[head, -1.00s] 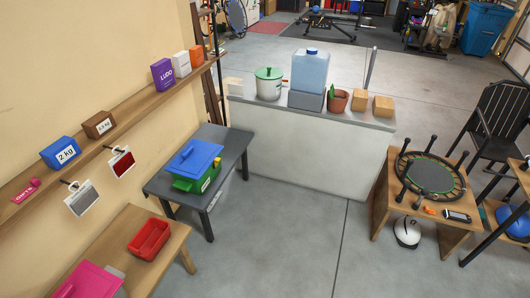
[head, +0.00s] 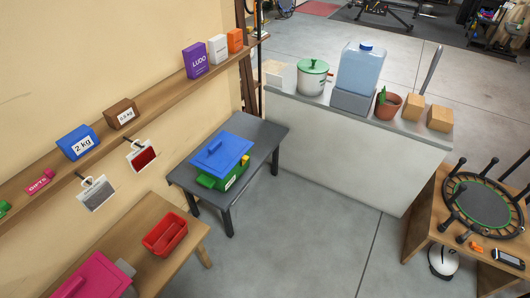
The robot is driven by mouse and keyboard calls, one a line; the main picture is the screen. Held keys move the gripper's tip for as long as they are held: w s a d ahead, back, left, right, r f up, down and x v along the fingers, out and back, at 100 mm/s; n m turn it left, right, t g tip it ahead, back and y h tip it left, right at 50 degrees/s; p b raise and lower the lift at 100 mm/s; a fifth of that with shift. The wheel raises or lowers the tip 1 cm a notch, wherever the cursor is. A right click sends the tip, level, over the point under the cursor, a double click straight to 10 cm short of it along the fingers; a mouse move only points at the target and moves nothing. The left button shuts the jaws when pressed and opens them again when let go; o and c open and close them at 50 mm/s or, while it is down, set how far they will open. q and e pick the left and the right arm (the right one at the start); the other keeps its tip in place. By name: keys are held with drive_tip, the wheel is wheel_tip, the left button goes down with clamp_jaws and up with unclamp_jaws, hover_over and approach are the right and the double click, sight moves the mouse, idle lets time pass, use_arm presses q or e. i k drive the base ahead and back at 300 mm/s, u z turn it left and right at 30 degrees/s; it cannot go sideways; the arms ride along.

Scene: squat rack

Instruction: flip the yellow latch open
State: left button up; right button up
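A green box (head: 209,182) with a blue lid (head: 221,154) stands on the dark grey table (head: 262,133) against the wall. A small yellow part, which looks like the latch (head: 245,160), shows at the right end of the box, just under the lid's edge. It is too small to tell whether it is open or shut. The lid appears to be down on the box. A white label (head: 235,178) is on the box's front side. Neither of my grippers is in view.
A wooden table (head: 190,235) with a red basket (head: 165,233) and a pink box (head: 95,275) is in front. A wall shelf (head: 150,110) runs above. A white counter (head: 330,140) stands behind right. The floor (head: 310,235) right of the tables is clear.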

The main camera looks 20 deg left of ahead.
sight(244, 158)
drive_tip(key=u, duration=0.15)
drive_tip(key=i, duration=0.65)
drive_tip(key=u, duration=1)
drive_tip(key=i, duration=0.5)
drive_tip(key=u, duration=0.65)
